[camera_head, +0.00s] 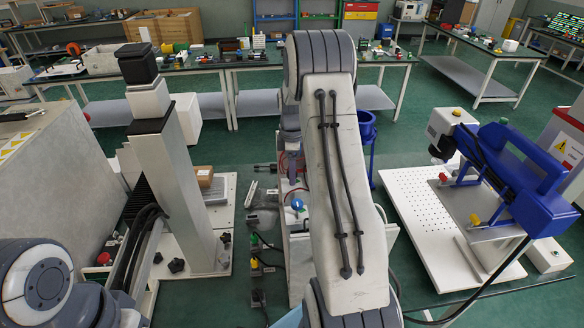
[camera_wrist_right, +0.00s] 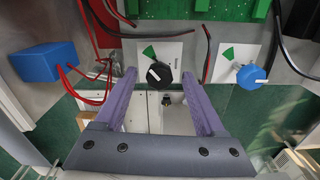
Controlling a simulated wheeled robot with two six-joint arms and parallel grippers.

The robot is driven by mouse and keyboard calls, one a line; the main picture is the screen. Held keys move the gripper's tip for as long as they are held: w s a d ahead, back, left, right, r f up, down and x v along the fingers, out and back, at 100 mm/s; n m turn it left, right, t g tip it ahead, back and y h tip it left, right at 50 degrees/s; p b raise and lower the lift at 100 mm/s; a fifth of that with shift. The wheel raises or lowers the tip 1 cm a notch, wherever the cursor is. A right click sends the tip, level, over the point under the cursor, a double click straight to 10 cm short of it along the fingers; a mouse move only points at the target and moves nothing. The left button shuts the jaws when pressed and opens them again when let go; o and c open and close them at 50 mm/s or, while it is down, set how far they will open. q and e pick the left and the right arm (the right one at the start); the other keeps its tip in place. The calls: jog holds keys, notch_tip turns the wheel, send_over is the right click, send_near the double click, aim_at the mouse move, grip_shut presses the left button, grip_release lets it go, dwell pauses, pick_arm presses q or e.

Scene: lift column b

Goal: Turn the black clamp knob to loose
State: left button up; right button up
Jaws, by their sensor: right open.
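The black clamp knob (camera_wrist_right: 158,76) shows in the right wrist view on a white plate with a green wedge above it. A white mark shows on its upper left part. My right gripper (camera_wrist_right: 159,79) is open, with its two purple fingers on either side of the knob. I cannot tell whether the fingers touch it. In the head view my own arm covers the middle, and I do not make out this knob or the gripper there. My left gripper is not in view; only part of my left arm shows at lower left.
A blue knob (camera_wrist_right: 250,76) sits on a similar plate to the right. A blue box (camera_wrist_right: 50,62) with red wires is at the left. A green board (camera_wrist_right: 190,8) lies beyond. In the head view, a blue clamp device (camera_head: 515,165) stands on a perforated white plate (camera_head: 415,195).

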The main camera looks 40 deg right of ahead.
grip_shut()
jog(key=shift+m, duration=0.3)
jog(key=m, duration=0.5)
jog(key=shift+m+b, duration=0.3)
jog(key=m, duration=1.2)
jog(key=shift+w+m+b, duration=0.1)
jog(key=shift+m+b, duration=0.2)
jog(key=shift+m, duration=0.1)
jog(key=m, duration=0.6)
jog(key=shift+m, duration=0.3)
